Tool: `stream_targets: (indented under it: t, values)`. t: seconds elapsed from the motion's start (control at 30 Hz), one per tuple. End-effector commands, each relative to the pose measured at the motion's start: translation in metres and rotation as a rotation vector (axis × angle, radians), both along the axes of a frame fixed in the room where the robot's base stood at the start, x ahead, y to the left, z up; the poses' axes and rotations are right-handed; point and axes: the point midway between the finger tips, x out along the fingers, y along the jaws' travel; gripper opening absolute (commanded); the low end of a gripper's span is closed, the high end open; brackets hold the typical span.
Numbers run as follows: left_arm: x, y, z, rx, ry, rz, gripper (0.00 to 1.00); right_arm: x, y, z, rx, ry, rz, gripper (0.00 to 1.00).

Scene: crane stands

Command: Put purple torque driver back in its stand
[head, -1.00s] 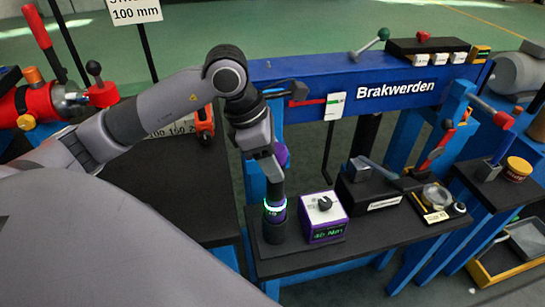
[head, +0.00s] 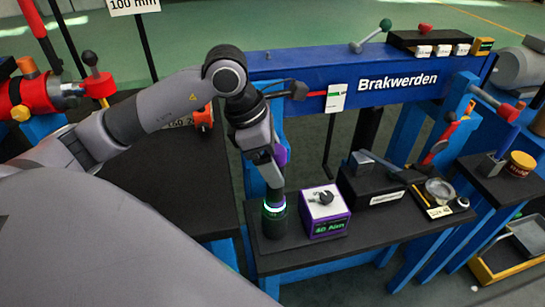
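The purple torque driver (head: 282,154) is at my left gripper (head: 268,158). Its purple part shows beside the fingers, and a dark shaft runs down to a glowing ring. My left gripper seems closed around the driver's upper part, but its fingers are hard to make out. The driver is nearly upright, and its lower end is at a dark round stand (head: 271,229) on the black shelf. The ring sits at the stand's mouth, and the tip is hidden. My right gripper is not in view.
A purple-and-white box (head: 325,212) with a green display stands just right of the stand. A black block (head: 371,185) and a glass dish (head: 438,191) stand farther right. The blue Brakwerden beam (head: 340,85) runs behind. A dark table (head: 170,185) lies left.

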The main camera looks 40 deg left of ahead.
Motion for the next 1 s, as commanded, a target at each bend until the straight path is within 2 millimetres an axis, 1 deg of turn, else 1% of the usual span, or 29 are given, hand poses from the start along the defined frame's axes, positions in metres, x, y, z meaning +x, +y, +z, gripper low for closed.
stream_targets:
  t: [0.03,0.17,0.33,0.9,1.0]
  values:
    - [-0.001,0.0,-0.003,0.003,0.008,-0.001,0.78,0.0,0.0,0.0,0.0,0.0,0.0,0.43]
    - [-0.001,0.0,-0.003,0.002,0.007,0.0,0.78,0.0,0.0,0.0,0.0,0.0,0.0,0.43]
    - [-0.001,0.001,0.002,0.002,0.004,0.0,0.78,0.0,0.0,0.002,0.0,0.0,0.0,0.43]
    - [-0.011,0.012,0.044,0.002,0.003,0.001,0.78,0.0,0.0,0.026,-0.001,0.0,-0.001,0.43]
    - [-0.012,0.013,0.046,0.002,0.003,0.001,0.78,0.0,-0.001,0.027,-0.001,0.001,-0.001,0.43]
